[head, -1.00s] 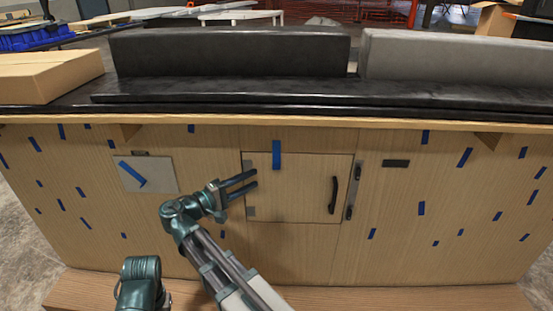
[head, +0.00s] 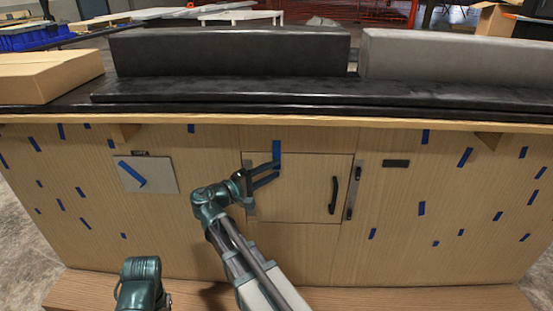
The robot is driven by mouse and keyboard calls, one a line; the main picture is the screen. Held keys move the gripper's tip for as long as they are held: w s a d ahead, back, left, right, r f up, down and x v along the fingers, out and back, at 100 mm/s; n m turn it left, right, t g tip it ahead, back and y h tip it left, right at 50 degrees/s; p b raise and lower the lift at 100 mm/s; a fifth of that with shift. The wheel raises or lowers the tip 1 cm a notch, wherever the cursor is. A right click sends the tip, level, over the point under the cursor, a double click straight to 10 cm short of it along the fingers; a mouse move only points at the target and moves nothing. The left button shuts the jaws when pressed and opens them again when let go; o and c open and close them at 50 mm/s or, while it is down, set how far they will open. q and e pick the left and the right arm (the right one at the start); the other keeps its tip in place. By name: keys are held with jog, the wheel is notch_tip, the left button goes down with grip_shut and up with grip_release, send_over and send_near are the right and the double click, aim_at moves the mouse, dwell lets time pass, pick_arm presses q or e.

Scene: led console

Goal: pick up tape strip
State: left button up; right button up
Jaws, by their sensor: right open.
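A blue tape strip (head: 276,149) runs vertically across the top edge of a square wooden door panel (head: 310,185) in the console front. My right gripper (head: 279,170) is open, its two dark fingers pointing right. The fingertips are at the strip's lower end in the picture and cover part of it. I cannot tell whether they touch it. My left gripper is not in view.
The panel has a black handle (head: 334,195) on its right. Several other blue tape pieces dot the wooden front. A grey plate (head: 160,175) with blue tape is at left. A black ledge (head: 300,95) overhangs above, with a cardboard box (head: 50,75) on it.

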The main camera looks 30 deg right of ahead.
grip_shut()
dwell(1.4)
